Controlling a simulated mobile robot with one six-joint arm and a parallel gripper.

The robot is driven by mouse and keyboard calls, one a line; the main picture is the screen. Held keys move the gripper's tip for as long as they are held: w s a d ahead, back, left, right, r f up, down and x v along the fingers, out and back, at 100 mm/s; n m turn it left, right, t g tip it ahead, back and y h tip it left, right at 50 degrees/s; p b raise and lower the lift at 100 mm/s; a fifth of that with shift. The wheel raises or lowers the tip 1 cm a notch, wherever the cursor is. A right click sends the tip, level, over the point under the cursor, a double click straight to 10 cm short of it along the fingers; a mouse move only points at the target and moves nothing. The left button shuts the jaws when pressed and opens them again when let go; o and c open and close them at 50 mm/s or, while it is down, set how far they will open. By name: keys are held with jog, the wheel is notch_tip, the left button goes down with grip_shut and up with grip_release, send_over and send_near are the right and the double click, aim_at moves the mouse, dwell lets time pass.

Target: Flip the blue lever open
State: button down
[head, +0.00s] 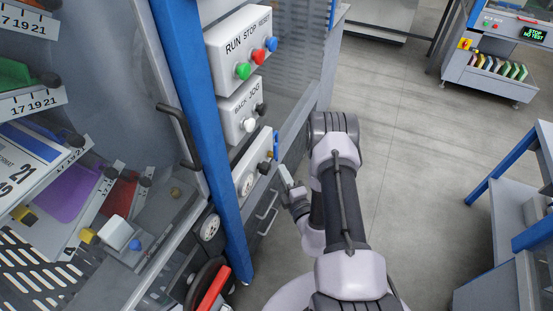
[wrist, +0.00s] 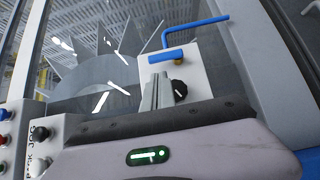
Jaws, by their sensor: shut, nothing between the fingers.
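The blue lever (wrist: 196,33) is a bent rod on a brass pivot at the top of a pale control box (wrist: 212,72). Its long arm runs to the right, past the box's edge. In the head view the lever (head: 276,146) is a small blue upright piece at the right end of the lowest box (head: 248,165). My gripper (wrist: 157,90) is shut and empty. In the wrist view its fingers stand in front of the box, below the lever and left of a black knob (wrist: 181,91). In the head view my gripper (head: 284,174) is just below the lever, apparently apart from it.
Above are the BACK JOG box (head: 240,110) and the RUN STOP RESET box (head: 243,50). A blue post (head: 195,100) and a black handle (head: 181,132) stand to the left. Open floor (head: 420,150) lies to the right, before a blue-legged bench (head: 505,205).

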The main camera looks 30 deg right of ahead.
aim_at(277, 157)
jog(key=w+b, duration=0.1)
jog(key=w, duration=0.5)
jog(key=shift+w+d, duration=0.35)
jog(key=shift+d, duration=0.05)
jog(key=shift+r, duration=0.1)
jog(key=shift+d+r+m+g+p, duration=0.15)
jog(key=shift+m+g+p, duration=0.15)
jog(key=shift+p, duration=0.5)
